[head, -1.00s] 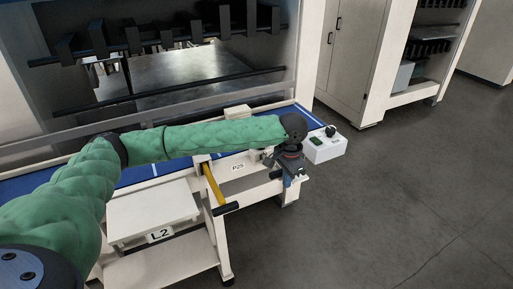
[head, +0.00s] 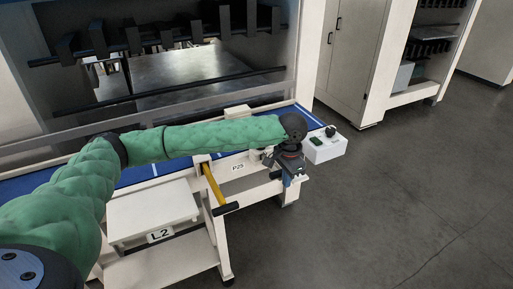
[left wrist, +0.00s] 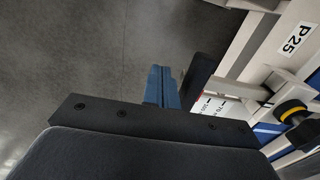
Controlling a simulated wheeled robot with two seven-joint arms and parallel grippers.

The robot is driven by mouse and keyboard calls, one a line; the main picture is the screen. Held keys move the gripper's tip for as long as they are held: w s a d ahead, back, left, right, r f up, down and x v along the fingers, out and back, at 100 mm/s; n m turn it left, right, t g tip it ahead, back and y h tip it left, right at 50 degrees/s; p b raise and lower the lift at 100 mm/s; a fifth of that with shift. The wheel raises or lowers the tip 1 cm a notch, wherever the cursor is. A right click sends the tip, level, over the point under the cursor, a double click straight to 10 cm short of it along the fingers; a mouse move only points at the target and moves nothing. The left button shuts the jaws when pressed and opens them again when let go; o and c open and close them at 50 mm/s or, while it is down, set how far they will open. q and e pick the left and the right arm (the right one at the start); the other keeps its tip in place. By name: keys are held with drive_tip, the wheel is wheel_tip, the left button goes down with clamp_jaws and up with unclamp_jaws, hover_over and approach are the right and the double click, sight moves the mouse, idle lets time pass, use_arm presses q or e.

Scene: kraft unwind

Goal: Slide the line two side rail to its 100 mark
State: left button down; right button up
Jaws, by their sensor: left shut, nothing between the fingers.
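My left gripper (head: 289,178) hangs at the right end of the cream frame below the blue belt, pointing down. Its blue fingers (left wrist: 162,88) are shut and hold nothing in the left wrist view. A dark bar (left wrist: 199,80) stands just right of the fingers there; I cannot tell whether they touch. Beside it is a white scale (left wrist: 214,108) with printed marks, 100 the nearest to the fingers and 75 after it. A black and yellow knob (left wrist: 293,112) is farther right. The side rail itself is not clearly identifiable, being partly hidden behind my arm and gripper. My right gripper is not in view.
A P25 label (head: 238,167) is on the frame. A yellow lever with a black grip (head: 226,208) sticks out at the front. A white control box (head: 325,147) stands at the right end. A cart shelf marked L2 (head: 160,235) is at front left. Floor at right is clear.

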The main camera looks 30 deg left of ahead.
sight(280, 171)
use_arm(q)
drive_tip(key=shift+w+a+p, duration=0.6)
drive_tip(key=shift+w+a, duration=0.65)
drive_tip(key=shift+a, duration=0.3)
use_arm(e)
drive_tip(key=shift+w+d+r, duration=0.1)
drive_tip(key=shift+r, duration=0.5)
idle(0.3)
use_arm(q)
drive_tip(key=shift+s+d, duration=0.1)
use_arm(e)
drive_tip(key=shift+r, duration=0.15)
